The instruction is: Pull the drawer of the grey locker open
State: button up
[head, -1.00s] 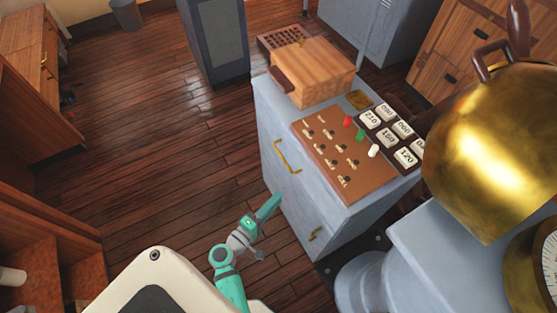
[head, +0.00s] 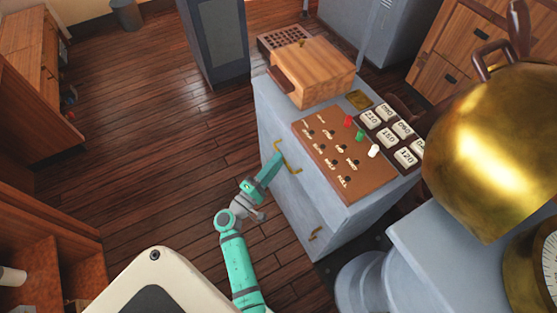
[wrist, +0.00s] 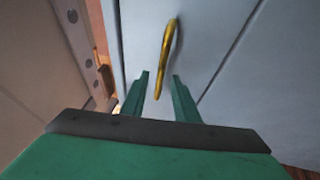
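The grey locker (head: 289,205) stands right of centre in the head view. Its upper drawer front carries a brass handle (head: 292,165), which also shows in the wrist view (wrist: 167,52). The upper drawer looks flush with the locker. I see no grip on the handle.
On the locker top are a wooden box (head: 313,75), a brown panel with coloured pegs (head: 330,150) and several numbered tiles (head: 388,138). A large brass dome (head: 490,150) stands at the right. The wooden floor (head: 150,150) left of the locker is clear.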

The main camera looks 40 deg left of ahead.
jog(key=shift+w+r, duration=0.1)
jog(key=shift+w, duration=0.55)
grip_shut()
